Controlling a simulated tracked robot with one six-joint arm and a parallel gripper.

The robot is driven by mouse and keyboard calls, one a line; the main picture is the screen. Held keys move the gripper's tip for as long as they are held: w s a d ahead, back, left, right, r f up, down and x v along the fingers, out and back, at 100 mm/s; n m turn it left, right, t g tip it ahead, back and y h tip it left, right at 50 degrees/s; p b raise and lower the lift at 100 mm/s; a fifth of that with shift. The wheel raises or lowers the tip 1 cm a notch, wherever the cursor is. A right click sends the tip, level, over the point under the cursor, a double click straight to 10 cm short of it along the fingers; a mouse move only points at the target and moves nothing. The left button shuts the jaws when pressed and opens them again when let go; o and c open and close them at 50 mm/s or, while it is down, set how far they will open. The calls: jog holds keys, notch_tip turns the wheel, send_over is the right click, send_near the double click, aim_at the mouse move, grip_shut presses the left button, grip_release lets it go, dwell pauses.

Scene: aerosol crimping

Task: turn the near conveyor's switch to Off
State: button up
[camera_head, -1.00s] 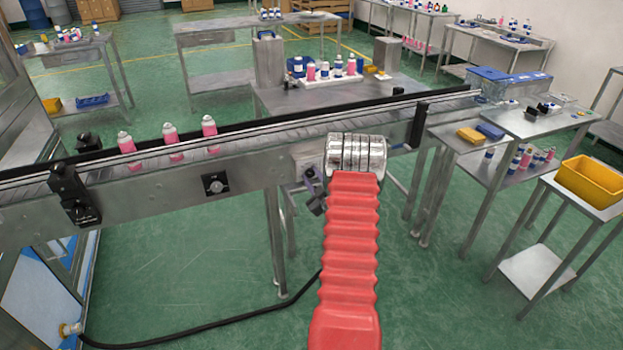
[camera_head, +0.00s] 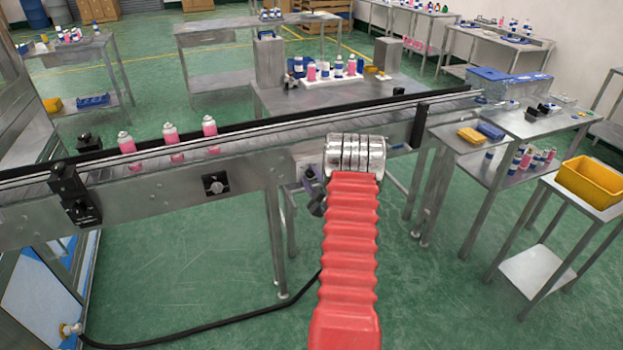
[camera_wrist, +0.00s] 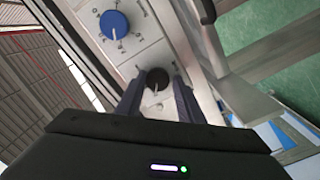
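The near conveyor (camera_head: 245,180) runs across the head view. In the wrist view, a light panel carries a black knob (camera_wrist: 157,79) with a pale pointer mark and a larger blue dial (camera_wrist: 114,24) with printed marks. I cannot read the knob's labels. My gripper (camera_wrist: 156,88) is open, with one finger on each side of the black knob and gaps visible beside it. In the head view, my gripper (camera_head: 314,190) is small and dark beside the conveyor's front side, partly hidden by my red arm. The black knob is hidden there.
Another dark knob plate (camera_head: 215,184) sits on the conveyor's front, left of my gripper. Pink cans (camera_head: 171,143) stand on the belt. A black cable (camera_head: 200,336) lies on the floor. A table with a yellow bin (camera_head: 590,181) stands right. The floor before the conveyor is otherwise open.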

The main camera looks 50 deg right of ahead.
jog(key=o, duration=0.4)
jog(key=shift+c, duration=0.2)
jog(key=shift+s, duration=0.15)
jog(key=shift+s+a, duration=0.15)
jog(key=shift+s, duration=0.3)
jog(key=v, duration=1.2)
jog(key=shift+s+a, duration=0.2)
jog(key=shift+a, duration=0.1)
jog(key=shift+f, duration=0.1)
